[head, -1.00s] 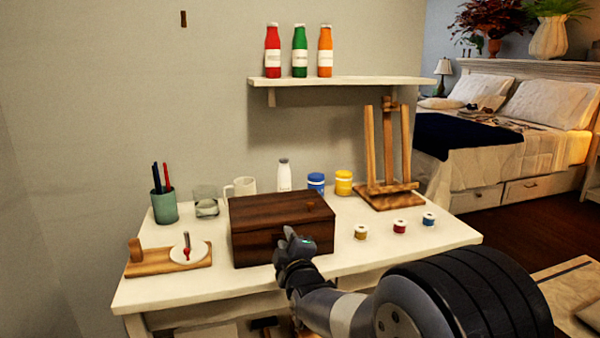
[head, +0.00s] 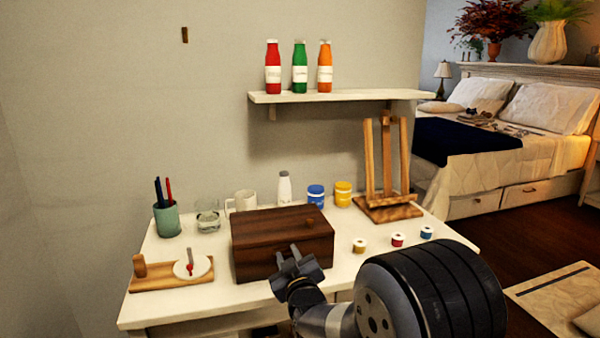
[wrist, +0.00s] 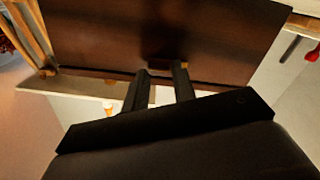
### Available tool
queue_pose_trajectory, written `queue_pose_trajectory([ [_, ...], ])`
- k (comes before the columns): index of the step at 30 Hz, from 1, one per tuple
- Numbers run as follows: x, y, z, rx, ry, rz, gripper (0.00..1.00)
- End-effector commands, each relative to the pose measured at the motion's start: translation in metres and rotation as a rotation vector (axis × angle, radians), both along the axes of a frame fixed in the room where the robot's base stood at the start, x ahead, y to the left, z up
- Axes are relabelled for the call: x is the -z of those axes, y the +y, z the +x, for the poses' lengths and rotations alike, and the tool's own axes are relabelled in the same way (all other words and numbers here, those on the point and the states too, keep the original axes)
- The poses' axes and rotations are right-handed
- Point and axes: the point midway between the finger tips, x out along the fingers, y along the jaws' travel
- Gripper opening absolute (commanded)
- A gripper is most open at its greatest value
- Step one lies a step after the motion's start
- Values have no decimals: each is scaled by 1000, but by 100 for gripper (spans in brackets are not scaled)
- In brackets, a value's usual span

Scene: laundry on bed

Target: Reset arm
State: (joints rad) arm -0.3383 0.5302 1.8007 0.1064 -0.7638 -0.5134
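My gripper (head: 288,254) is in front of the dark wooden box (head: 270,238) on the white desk, near the lower right of its front face. In the wrist view, the two dark fingers of my gripper (wrist: 160,75) stand apart with an empty gap between them. The box front (wrist: 150,35) fills the top of that view. A small handle (wrist: 163,66) on the box lies just beyond the fingertips; I cannot tell how close it is. The box lid is closed.
On the white desk (head: 240,301) stand a pen cup (head: 167,220), a glass, a mug, a white bottle, paint jars (head: 343,194), small spools (head: 398,240), a wooden easel (head: 388,205) and a wooden board (head: 150,280) with a white disc. A shelf (head: 345,96) with bottles hangs above.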

Motion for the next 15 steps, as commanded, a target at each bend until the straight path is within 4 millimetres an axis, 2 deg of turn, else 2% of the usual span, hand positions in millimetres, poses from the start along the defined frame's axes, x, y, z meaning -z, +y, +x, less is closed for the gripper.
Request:
queue_pose_trajectory([
  [15,-3,-2,0,0,98,348,25],
])
